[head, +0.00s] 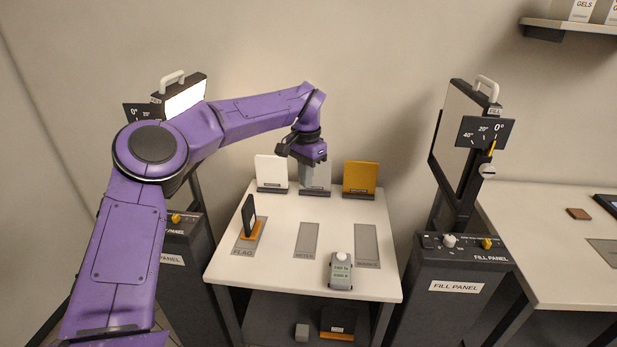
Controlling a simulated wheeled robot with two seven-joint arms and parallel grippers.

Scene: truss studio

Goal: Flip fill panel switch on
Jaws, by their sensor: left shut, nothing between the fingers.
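A fill panel (453,286) stands right of the middle table. Its dark control box has a white knob (449,240) and a small yellow switch (487,243) on top. Its light head (454,125) shows no glow from this side. A second fill panel (172,243) stands at the left, partly hidden by my left arm. It has a yellow switch (176,218), and its light head (185,97) glows white. My left gripper (308,158) is shut and empty above the back of the middle table, away from both switches. My right gripper is out of view.
The middle table (280,271) holds a white card (271,171), a grey card (315,178), an orange card (360,177), a black flag (249,215) and a small meter (341,272). A tilt scale plate (485,132) juts from the right panel. Another table (540,225) stands far right.

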